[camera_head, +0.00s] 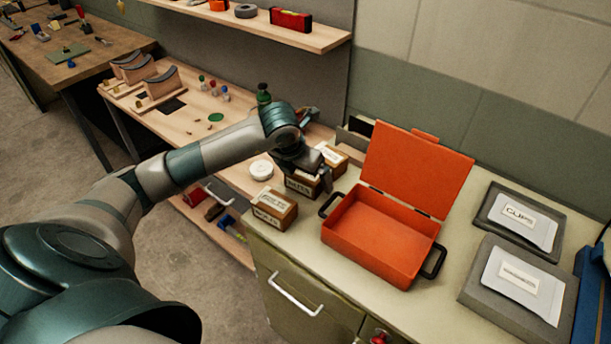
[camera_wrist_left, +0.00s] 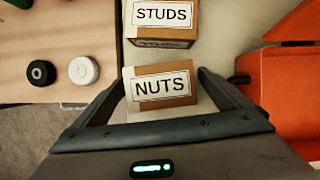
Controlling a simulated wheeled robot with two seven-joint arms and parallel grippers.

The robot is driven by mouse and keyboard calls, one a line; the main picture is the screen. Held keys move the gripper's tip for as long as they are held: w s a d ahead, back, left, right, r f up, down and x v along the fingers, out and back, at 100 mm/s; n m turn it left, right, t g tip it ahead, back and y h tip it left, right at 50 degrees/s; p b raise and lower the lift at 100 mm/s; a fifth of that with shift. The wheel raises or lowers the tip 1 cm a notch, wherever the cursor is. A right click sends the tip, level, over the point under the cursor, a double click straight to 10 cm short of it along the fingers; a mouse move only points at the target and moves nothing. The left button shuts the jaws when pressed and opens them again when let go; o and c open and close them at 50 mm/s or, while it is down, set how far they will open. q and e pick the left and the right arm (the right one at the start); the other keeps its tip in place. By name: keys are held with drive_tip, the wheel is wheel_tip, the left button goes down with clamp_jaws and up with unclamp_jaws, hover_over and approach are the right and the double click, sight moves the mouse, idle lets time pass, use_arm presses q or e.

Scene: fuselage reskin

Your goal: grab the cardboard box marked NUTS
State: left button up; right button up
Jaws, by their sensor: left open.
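The cardboard box marked NUTS (camera_wrist_left: 162,88) is brown with a white label and stands on the cabinet top. In the head view the box (camera_head: 300,185) is partly hidden by my left gripper (camera_head: 308,172). In the left wrist view the open left gripper (camera_wrist_left: 160,80) has one finger on each side of the NUTS box. I cannot tell whether the fingers touch it. A similar box marked STUDS (camera_wrist_left: 162,20) stands just beyond it. My right gripper is not in view.
Another labelled box (camera_head: 274,209) stands nearer the cabinet's front edge. An open orange case (camera_head: 375,235) is close on the right, with two grey trays (camera_head: 520,285) farther right. A white round item (camera_head: 261,170) lies on the wooden bench at left.

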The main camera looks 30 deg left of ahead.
use_arm(q)
drive_tip(key=shift+f, duration=0.15)
drive_tip(key=shift+c, duration=0.3)
drive_tip(key=c, duration=1.5)
drive_tip(key=shift+o, duration=0.2)
drive_tip(key=shift+w+r, duration=0.1)
drive_tip(key=shift+r, duration=0.15)
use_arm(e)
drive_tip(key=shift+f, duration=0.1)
